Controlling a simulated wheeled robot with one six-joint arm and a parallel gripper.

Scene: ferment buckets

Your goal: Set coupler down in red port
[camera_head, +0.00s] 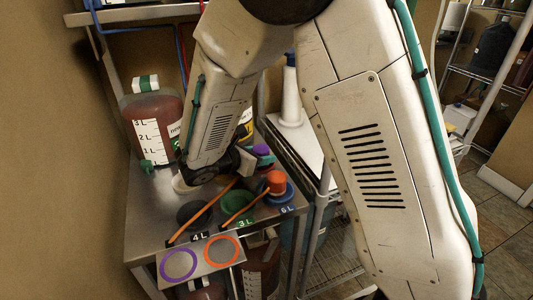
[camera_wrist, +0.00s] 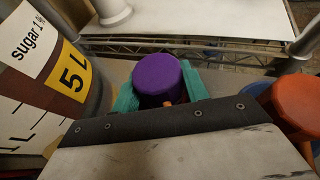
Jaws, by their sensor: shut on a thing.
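My gripper (camera_wrist: 160,90) has its teal fingers on both sides of a purple-topped coupler (camera_wrist: 160,78) and is shut on it. In the head view the purple top (camera_head: 262,150) shows beyond my wrist, above the back right of the steel table. A bit of orange shows just below it in the wrist view. An orange-topped piece (camera_head: 276,182), also at right in the wrist view (camera_wrist: 298,105), stands on a blue round base (camera_head: 283,194) marked 6 L. I cannot make out a port that is clearly red.
A green base (camera_head: 236,212) marked 3 L and a dark base (camera_head: 195,215) marked 4 L sit left of the blue one. Orange rods cross them. A front plate has purple (camera_head: 179,265) and orange (camera_head: 221,251) rings. A jar of red liquid (camera_head: 152,125) stands at back left.

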